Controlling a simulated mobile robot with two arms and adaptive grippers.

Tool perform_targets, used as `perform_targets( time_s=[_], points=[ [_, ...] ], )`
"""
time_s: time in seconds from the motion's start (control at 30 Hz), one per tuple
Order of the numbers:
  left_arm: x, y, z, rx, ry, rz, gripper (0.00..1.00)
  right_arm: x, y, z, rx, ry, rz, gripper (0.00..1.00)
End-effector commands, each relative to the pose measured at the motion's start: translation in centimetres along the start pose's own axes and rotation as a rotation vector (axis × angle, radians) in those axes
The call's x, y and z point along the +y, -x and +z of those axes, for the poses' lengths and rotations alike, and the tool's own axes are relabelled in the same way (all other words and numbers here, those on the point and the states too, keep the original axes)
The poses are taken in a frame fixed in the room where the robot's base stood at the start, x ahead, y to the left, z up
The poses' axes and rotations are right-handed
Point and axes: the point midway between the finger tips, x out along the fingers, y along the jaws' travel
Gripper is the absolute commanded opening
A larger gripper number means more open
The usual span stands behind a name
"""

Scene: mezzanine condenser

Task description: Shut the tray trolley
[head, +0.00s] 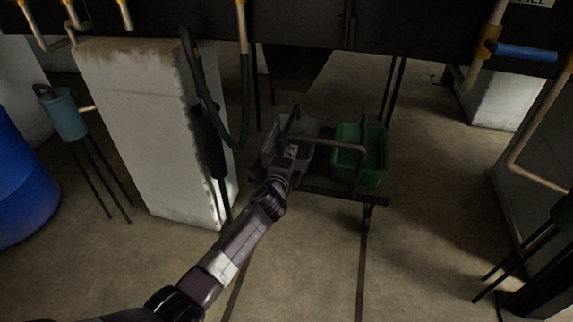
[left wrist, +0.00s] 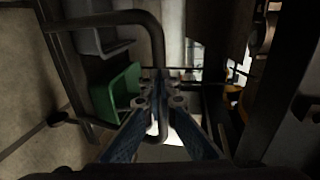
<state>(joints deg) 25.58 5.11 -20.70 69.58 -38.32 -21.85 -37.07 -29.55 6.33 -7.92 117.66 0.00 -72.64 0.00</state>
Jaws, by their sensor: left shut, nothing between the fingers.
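The tray trolley (head: 345,194) is a low dark frame under the overhead structure, on two dark floor rails. It carries a grey tray (head: 271,148) on the left and a green tray (head: 373,170) on the right. A dark tubular handle (head: 335,144) arches over them. In the left wrist view the handle (left wrist: 110,20) bends close by my fingers, beside the green tray (left wrist: 124,92) and grey tray (left wrist: 100,38). My left gripper (head: 292,150) is shut and empty, over the grey tray near the handle. I cannot tell whether it touches the handle.
A pale concrete block (head: 140,125) stands left of the trolley, with a black hose (head: 205,85) hanging by it. A blue drum (head: 20,185) is at far left. Pipes and a blue-handled valve (head: 525,53) are at upper right. The floor (head: 430,200) right of the trolley is clear.

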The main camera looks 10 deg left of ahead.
Motion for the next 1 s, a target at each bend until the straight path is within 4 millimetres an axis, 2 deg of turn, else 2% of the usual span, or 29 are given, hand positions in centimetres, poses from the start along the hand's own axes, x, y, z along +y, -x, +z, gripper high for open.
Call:
perform_targets(
  time_s=[0.3,0.53,0.87,1.0],
  points=[
    [0.0,4.3,0.0,0.001,-0.001,0.002,0.00,-0.3,-4.3,2.0,-0.029,0.005,-0.004,0.40],
    [0.1,7.0,0.0,0.001,-0.001,0.002,0.00,-0.4,-6.4,3.4,-0.040,0.007,-0.006,0.40],
    [0.3,8.1,0.1,-0.003,0.007,0.006,0.00,-0.4,-7.1,3.8,-0.041,0.008,-0.006,0.40],
    [2.3,10.1,1.2,-0.049,0.124,0.066,0.00,-0.3,-5.7,2.8,-0.032,0.006,-0.005,0.40]
  ],
)
